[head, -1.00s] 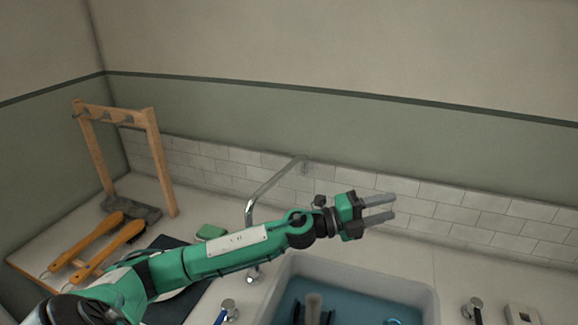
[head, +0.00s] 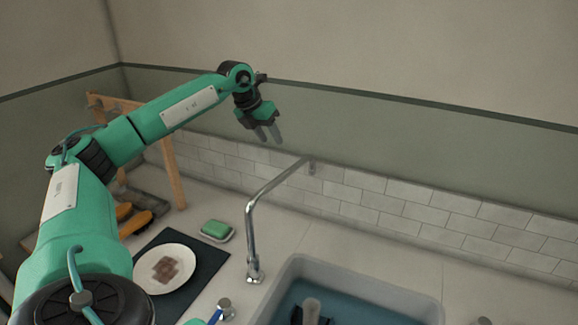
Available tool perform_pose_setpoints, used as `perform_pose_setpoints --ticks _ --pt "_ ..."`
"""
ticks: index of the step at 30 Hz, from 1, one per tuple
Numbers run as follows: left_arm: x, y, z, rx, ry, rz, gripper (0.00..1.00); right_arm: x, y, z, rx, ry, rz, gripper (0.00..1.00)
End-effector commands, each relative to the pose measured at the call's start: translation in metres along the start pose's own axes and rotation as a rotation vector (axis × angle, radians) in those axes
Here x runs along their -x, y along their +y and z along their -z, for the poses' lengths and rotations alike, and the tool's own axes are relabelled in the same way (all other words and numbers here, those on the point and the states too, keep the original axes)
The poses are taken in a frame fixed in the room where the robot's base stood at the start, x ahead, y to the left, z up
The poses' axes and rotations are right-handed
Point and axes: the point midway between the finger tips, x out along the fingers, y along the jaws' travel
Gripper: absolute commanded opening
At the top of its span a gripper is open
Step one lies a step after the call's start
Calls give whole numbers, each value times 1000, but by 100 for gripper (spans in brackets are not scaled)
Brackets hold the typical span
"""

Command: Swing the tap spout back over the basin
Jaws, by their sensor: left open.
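The chrome tap (head: 251,232) stands on the counter just left of the basin (head: 370,275). Its spout (head: 280,184) runs from the top of the riser back and right to a short end near the tiled wall, behind the basin rather than over the water. My left gripper (head: 268,138) is open and empty, with its fingers pointing down. In the picture it is above and left of the spout's far end, apart from it. My right gripper is not in view.
A green soap (head: 215,228) on a dish and a stained plate (head: 166,268) on a dark mat (head: 205,268) lie left of the tap. A wooden rack (head: 173,170) and brushes (head: 135,223) are farther left.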

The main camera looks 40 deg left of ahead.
Motion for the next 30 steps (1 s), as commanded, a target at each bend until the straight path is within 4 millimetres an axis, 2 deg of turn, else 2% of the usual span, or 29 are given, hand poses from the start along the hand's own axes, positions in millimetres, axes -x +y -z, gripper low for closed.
perform_pose_setpoints --ticks 5,15,18,24,30 --pt "-28 -2 0 -1 6 1 42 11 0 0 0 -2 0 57" --pt "-98 -2 0 -1 4 3 42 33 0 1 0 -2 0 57" --pt "-113 -3 0 -1 3 4 42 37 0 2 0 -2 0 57" --pt "-130 -2 0 -2 1 4 42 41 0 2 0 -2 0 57" --pt "-133 -2 0 -2 0 4 42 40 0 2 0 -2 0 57"
